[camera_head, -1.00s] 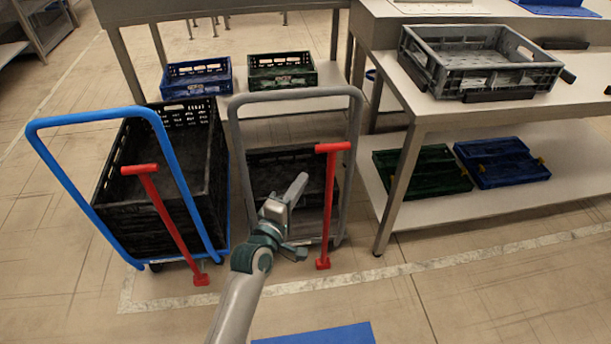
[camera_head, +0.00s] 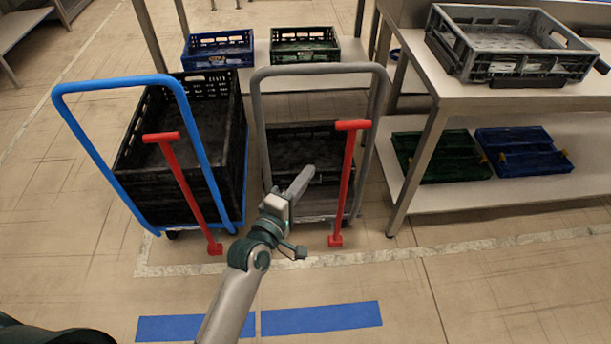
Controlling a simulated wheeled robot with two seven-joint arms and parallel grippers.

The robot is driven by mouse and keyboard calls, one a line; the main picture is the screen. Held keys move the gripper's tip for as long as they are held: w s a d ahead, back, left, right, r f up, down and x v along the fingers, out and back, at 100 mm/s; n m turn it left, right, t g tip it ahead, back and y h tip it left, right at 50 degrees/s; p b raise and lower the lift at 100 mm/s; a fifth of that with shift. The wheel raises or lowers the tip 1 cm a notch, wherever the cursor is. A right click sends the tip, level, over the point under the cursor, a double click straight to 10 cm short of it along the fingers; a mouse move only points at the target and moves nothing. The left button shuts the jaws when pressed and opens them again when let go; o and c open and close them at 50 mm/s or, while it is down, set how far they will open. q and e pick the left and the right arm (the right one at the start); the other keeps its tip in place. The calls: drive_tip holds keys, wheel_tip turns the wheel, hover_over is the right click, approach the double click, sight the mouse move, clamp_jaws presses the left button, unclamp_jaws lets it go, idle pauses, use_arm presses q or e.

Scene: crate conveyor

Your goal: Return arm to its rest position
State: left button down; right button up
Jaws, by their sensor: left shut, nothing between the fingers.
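My left arm reaches up from the bottom of the head view. Its gripper (camera_head: 299,186) is shut with nothing in it. It hangs in front of the grey-handled cart (camera_head: 260,118), between that cart's left upright and its red lever (camera_head: 345,185). From this angle I cannot tell whether it touches the cart. My right gripper is not in view.
A blue-handled cart (camera_head: 62,110) with a black crate (camera_head: 150,183) stands at the left. A metal table (camera_head: 440,115) at the right bears a grey crate (camera_head: 462,68). Blue floor marks (camera_head: 322,317) lie in front. The floor before the carts is clear.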

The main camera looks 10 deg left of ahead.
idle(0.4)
